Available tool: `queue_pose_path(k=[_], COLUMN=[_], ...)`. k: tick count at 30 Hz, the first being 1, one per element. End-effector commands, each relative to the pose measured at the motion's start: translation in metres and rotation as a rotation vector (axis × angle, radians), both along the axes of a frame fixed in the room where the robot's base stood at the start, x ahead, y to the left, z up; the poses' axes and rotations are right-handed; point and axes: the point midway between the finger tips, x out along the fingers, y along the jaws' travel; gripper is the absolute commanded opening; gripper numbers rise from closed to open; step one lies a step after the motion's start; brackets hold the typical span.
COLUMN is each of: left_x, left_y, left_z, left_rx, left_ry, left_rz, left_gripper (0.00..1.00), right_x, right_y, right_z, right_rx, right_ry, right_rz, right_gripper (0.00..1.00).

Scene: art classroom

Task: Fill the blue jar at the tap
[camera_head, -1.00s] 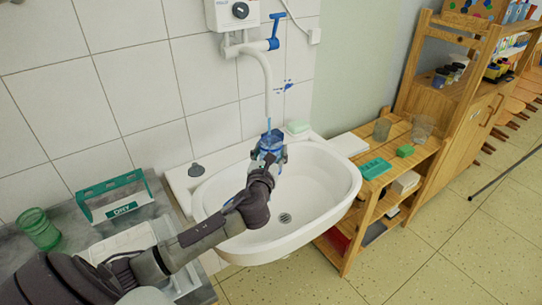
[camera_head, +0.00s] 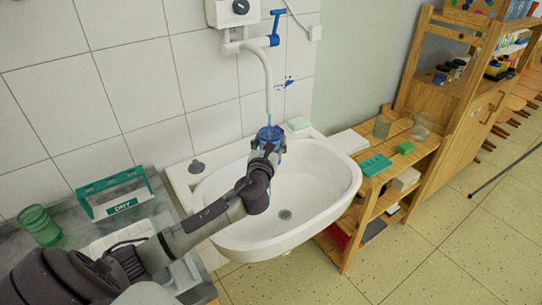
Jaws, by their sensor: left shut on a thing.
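The blue jar (camera_head: 271,134) is under the end of the white spout (camera_head: 268,72), above the back of the white sink (camera_head: 308,180). A thin blue stream (camera_head: 269,118) shows between the spout and the jar. My left gripper (camera_head: 270,148) is shut on the jar; my own arm hides part of the jar and gripper. The tap's blue lever (camera_head: 275,28) points up beside the white heater box (camera_head: 232,12). How full the jar is cannot be seen. My right gripper is not in view.
A green "DRY" rack (camera_head: 117,194) and a green glass (camera_head: 40,225) stand on the left counter. A soap bar (camera_head: 299,124) lies on the sink's back rim. A wooden shelf (camera_head: 405,150) with glasses stands close on the right.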

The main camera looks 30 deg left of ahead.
Motion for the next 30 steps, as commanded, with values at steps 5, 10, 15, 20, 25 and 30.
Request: queue_pose_path(k=[5,10,15,20,25,30], left_x=[0.011,0.02,0.029,0.035,0.036,0.036], left_y=[0.008,0.015,0.022,0.026,0.027,0.027], left_z=[0.0,0.0,0.0,0.0,0.0,0.0], left_rx=[0.001,0.001,0.0,-0.001,0.0,0.0], left_ry=[-0.001,-0.001,-0.001,-0.001,0.0,-0.001], left_rz=[0.001,0.0,0.0,-0.001,-0.001,-0.001], left_gripper=[0.29,0.29,0.29,0.29,0.29,0.29], right_x=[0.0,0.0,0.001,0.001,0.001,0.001], right_y=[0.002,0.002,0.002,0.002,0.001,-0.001], right_z=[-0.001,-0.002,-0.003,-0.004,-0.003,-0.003], right_rx=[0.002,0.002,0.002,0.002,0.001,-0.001], right_ry=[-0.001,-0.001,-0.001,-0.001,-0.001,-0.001], right_rz=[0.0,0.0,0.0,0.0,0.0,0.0], right_gripper=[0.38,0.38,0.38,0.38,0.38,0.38])
